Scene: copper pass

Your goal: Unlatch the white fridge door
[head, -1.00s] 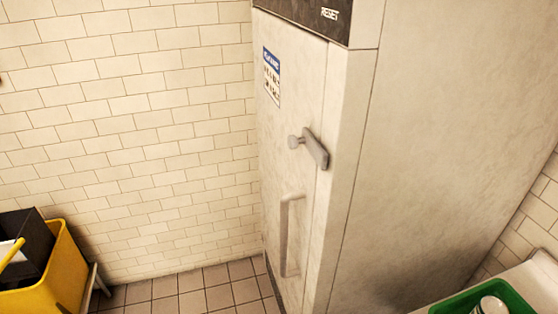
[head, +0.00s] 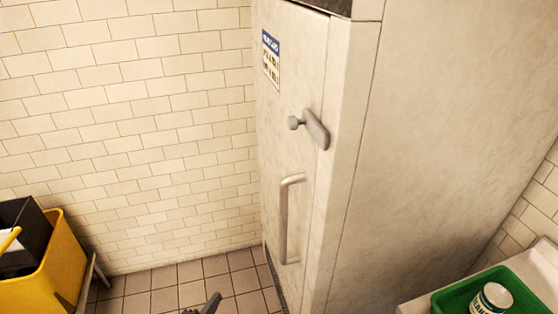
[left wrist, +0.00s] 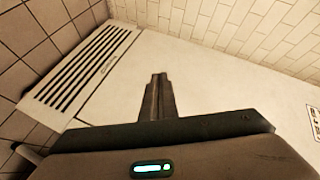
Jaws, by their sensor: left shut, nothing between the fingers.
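The white fridge door (head: 270,140) stands shut at the middle of the head view. A grey latch lever (head: 316,129) with a round knob sits on its right edge, tilted down to the right. A vertical bar handle (head: 286,220) is below it. My left gripper (head: 214,300) just enters the bottom of the head view, low and left of the handle and apart from it. In the left wrist view my left gripper (left wrist: 158,78) is shut and empty, with the pale door surface (left wrist: 215,85) beyond it. My right gripper is not in view.
A yellow bucket (head: 52,270) stands at the lower left. A green tray (head: 470,300) with a can (head: 491,299) is on a counter at the lower right. A slatted vent (left wrist: 85,68) shows in the left wrist view. Tiled floor (head: 150,285) lies left of the fridge.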

